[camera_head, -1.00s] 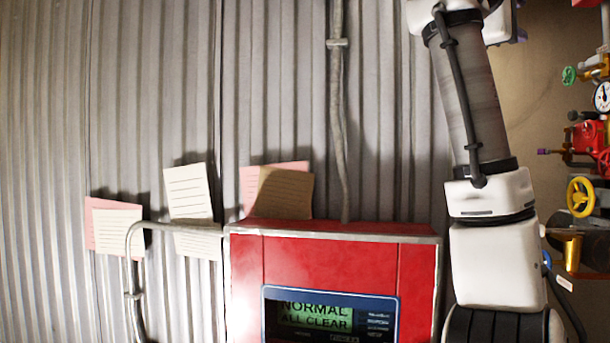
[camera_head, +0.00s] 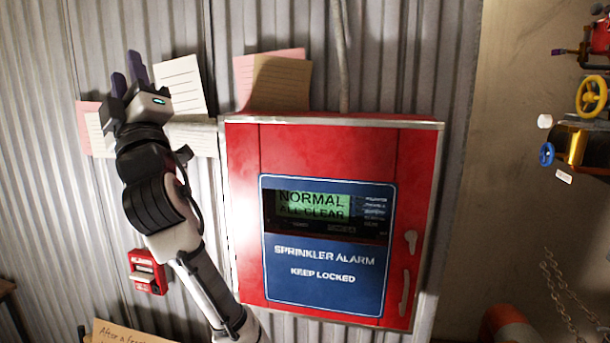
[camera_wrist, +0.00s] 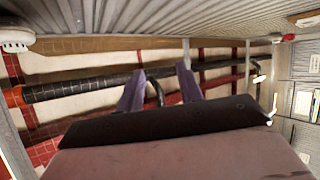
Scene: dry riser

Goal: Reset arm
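My arm (camera_head: 163,195) rises from the bottom of the head view, left of the red sprinkler alarm cabinet. My gripper (camera_head: 128,76) points up in front of the paper notes on the corrugated wall. Its two purple fingers stand apart with nothing between them. In the wrist view the fingers (camera_wrist: 160,88) also show apart and empty, with pipes and the ceiling beyond them.
The red alarm cabinet (camera_head: 411,170) is closed, and its display (camera_head: 312,204) reads NORMAL ALL CLEAR. A small red wall box (camera_head: 147,272) is behind my arm at lower left. Valves with a yellow handwheel (camera_head: 591,96) and chains (camera_head: 560,288) are at right.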

